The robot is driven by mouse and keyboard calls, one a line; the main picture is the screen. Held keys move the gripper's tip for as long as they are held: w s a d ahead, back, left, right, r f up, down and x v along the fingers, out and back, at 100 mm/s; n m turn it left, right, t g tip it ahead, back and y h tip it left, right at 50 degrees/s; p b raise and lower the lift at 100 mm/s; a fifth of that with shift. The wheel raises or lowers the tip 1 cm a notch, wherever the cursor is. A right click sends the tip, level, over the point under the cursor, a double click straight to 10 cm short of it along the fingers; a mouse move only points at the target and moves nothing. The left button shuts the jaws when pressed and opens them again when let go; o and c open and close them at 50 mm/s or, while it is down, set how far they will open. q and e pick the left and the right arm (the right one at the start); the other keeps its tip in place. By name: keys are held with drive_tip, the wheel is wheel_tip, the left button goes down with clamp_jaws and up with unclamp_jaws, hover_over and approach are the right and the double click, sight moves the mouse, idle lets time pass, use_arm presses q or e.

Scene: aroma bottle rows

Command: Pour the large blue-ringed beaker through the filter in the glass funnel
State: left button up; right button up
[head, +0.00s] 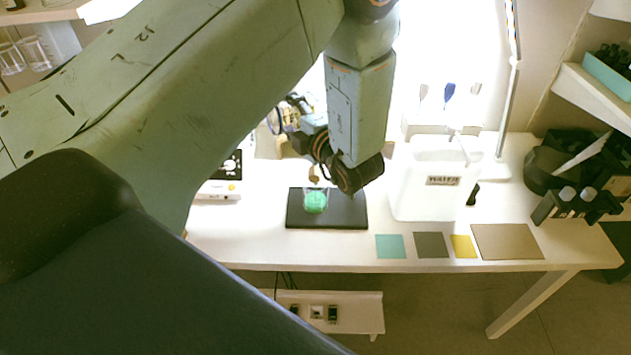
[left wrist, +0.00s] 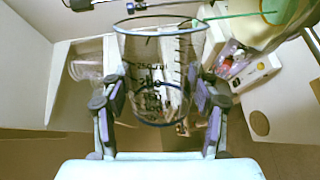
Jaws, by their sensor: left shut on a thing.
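The large blue-ringed beaker (left wrist: 160,75) is in my left gripper (left wrist: 160,110), clear glass with dark scale marks, a blue rim and a blue lower ring. The fingers press on it from both sides. In the head view my left gripper (head: 290,118) is partly hidden behind my own arm, and the beaker shows only faintly there. A small glass vessel with green contents (head: 316,202) stands on a black board (head: 345,215), below and in front of my left wrist. I cannot clearly make out the glass funnel or its filter in either view.
A white jug labelled water (head: 425,190) stands right of the board. Coloured squares, including a teal one (head: 390,246), lie along the front edge. A white device (head: 222,182) is at the left. Black equipment (head: 575,170) fills the table's right end.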

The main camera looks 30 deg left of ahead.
sight(283, 131)
idle(0.4)
use_arm(q)
drive_tip(key=shift+s+a+f+n+t+b, duration=0.1)
drive_tip(key=shift+s+f+n+t+b, duration=0.1)
drive_tip(key=shift+n+b, duration=0.35)
drive_tip(key=shift+s+a+f+n+t+b, duration=0.1)
drive_tip(key=shift+s+n+b, duration=0.05)
drive_tip(key=shift+n+b, duration=0.35)
drive_tip(key=shift+r+n, duration=0.1)
drive_tip(key=shift+n, duration=0.15)
drive_tip(key=n+b, duration=0.1)
drive_tip(key=b, duration=0.2)
drive_tip(key=shift+s+a+f+n, duration=0.15)
drive_tip(key=shift+s+f+n, duration=0.25)
drive_tip(key=n+b, duration=0.2)
drive_tip(key=b, duration=0.1)
drive_tip(key=s+b, duration=0.1)
drive_tip(key=shift+a+f+n+t, duration=0.25)
drive_tip(key=shift+f+n+t, duration=0.05)
drive_tip(key=shift+n+t, duration=0.1)
drive_tip(key=shift+b, duration=0.45)
drive_tip(key=shift+n, duration=0.3)
drive_tip(key=shift+r, duration=0.1)
